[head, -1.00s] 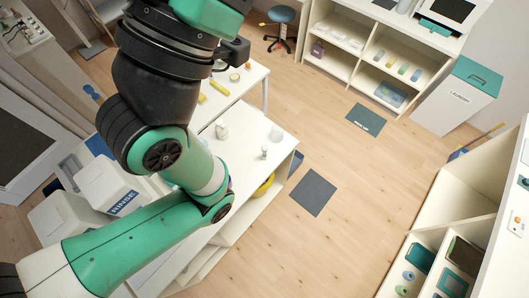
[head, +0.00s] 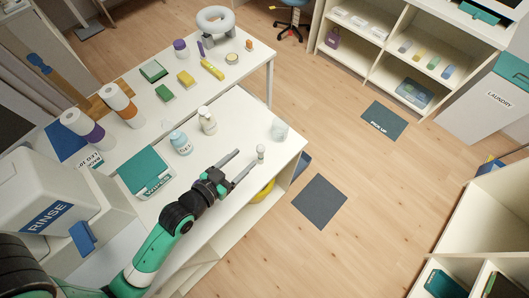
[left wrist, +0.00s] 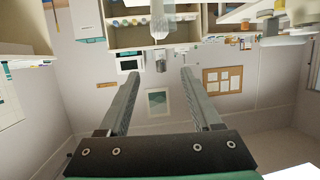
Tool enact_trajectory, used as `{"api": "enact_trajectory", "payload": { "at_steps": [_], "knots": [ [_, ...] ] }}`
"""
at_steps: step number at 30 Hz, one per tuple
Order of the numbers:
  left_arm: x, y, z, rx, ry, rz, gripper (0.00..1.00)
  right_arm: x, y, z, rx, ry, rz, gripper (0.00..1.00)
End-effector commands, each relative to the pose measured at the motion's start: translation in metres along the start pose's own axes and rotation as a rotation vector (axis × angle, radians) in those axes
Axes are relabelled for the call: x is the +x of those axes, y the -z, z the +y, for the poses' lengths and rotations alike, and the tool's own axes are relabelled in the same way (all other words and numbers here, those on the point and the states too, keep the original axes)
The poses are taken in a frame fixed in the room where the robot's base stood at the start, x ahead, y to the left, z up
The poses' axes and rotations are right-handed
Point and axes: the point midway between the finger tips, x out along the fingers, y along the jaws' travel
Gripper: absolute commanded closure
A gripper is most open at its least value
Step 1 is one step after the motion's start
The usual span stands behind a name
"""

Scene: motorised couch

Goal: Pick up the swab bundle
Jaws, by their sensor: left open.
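A small pale upright item, which looks like the swab bundle (head: 261,152), stands near the right edge of the white table (head: 232,125). My left gripper (head: 247,158) is open and empty, its two fingers pointing toward it with the tips just short of it. In the left wrist view, which looks upside down, the left gripper (left wrist: 160,73) has its fingers spread, and a small greyish item, likely the bundle (left wrist: 161,62), shows between and beyond the tips. My right gripper is not in view.
A clear cup (head: 279,130) stands just behind the small item. A white pump bottle (head: 207,121) and a blue-labelled jar (head: 181,143) stand behind my left gripper. Open floor lies to the right.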

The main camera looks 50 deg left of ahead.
Motion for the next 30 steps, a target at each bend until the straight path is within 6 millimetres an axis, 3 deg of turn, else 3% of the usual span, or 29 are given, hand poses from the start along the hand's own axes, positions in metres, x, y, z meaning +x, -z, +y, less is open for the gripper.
{"api": "enact_trajectory", "payload": {
  "at_steps": [1, 3, 10, 18, 26, 30],
  "knots": [
    [-0.003, -0.043, -0.004, -0.007, 0.012, -0.046, 0.35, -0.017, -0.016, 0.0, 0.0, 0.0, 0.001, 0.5],
    [-0.008, -0.059, -0.007, -0.013, 0.023, -0.073, 0.35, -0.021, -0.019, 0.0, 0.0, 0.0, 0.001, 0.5],
    [-0.003, -0.056, -0.009, -0.014, 0.027, -0.069, 0.35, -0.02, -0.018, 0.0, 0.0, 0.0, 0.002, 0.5],
    [0.046, -0.06, -0.009, -0.013, 0.026, -0.068, 0.35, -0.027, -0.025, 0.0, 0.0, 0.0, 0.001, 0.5],
    [0.059, -0.06, -0.009, -0.015, 0.026, -0.07, 0.35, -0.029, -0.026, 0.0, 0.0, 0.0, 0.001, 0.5],
    [0.081, -0.064, -0.004, -0.014, 0.024, -0.068, 0.35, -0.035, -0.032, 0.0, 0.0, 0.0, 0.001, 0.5]
  ]
}}
